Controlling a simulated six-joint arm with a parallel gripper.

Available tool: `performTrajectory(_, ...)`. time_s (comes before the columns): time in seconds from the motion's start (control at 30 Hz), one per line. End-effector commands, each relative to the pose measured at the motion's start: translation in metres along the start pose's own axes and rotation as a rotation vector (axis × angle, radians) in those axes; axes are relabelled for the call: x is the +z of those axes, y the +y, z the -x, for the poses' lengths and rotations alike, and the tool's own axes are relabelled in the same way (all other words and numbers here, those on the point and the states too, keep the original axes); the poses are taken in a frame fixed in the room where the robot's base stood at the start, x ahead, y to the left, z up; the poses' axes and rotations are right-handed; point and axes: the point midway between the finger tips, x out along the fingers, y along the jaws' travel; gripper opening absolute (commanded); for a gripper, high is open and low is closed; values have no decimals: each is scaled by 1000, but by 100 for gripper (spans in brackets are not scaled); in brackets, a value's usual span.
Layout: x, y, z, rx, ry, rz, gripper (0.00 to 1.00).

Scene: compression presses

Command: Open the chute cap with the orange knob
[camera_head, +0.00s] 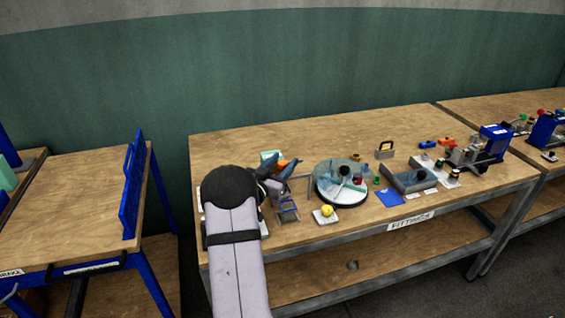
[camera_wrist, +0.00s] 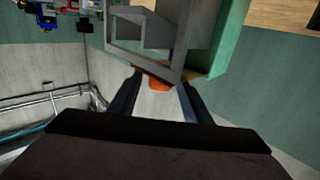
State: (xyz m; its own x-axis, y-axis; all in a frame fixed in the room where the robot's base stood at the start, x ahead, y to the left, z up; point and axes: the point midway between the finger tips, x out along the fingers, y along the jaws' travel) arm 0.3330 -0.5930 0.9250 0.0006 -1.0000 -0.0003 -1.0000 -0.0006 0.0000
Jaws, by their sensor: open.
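The orange knob (camera_head: 283,163) shows just past my gripper on the left part of the fittings table. In the wrist view the orange knob (camera_wrist: 158,84) sits between my fingertips, below a grey angular chute part (camera_wrist: 146,52). A green housing (camera_wrist: 232,40) adjoins the grey part; a pale green piece (camera_head: 270,155) shows beside the knob in the head view. My gripper (camera_wrist: 159,88) is open, one dark finger on each side of the knob. I cannot tell whether either finger touches it. My arm hides much of the chute in the head view.
A round glass-topped station (camera_head: 342,182) stands to the right, with a yellow knob (camera_head: 327,210) on a white base before it. A small step frame (camera_head: 287,208) is close beside my gripper. A grey tray (camera_head: 408,180) and a blue press (camera_head: 494,140) stand farther right.

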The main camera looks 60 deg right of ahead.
Motion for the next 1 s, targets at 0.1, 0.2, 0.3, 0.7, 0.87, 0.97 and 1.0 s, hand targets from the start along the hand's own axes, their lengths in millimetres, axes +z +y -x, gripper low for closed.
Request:
performTrajectory(0.1, 0, 0, 0, 0, 0, 0, 44)
performTrajectory(0.2, 0, 0, 0, 0, 0, 0, 23)
performTrajectory(0.3, 0, 0, 0, 0, 0, 0, 0)
performTrajectory(0.7, 0, 23, -22, 3, 2, 0, 0)
performTrajectory(0.87, -1, 22, -22, 1, 2, 0, 0)
performTrajectory(0.97, -1, 22, -22, 1, 2, 0, 28)
performTrajectory(1.0, -1, 22, -22, 1, 2, 0, 37)
